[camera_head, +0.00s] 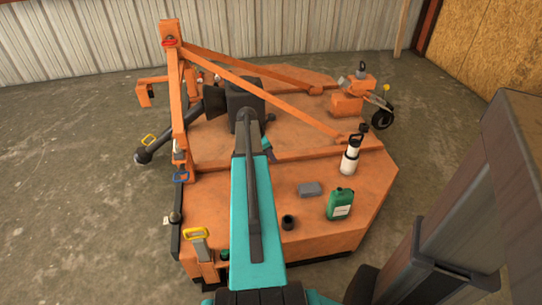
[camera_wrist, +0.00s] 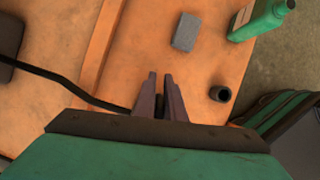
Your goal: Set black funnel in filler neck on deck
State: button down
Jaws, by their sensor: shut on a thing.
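My gripper (camera_wrist: 160,80) shows in the wrist view with its two fingers close together over the orange deck (camera_wrist: 150,40). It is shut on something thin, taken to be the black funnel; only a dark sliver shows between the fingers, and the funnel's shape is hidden. In the head view my teal arm covers the gripper. The filler neck (camera_head: 288,222) is a short, black, open-topped cylinder upright on the deck. It also shows in the wrist view (camera_wrist: 220,93), right of the fingers and apart from them.
A grey block (camera_head: 310,189), a green jug (camera_head: 340,204) and a white bottle with a black top (camera_head: 350,155) stand near the neck. Orange braces (camera_head: 260,80) rise farther back. In the wrist view a dark hose-like strip (camera_wrist: 60,80) runs left of the fingers.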

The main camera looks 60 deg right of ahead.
jog(key=shift+f, duration=0.4)
jog(key=c, duration=1.7)
grip_release()
jog(key=shift+c, duration=0.2)
jog(key=p+v, duration=0.2)
jog(key=v, duration=1.1)
jog(key=shift+r, duration=0.4)
jog(key=shift+r, duration=0.1)
notch_tip(320, 180, up, 5)
jog(key=p, duration=0.5)
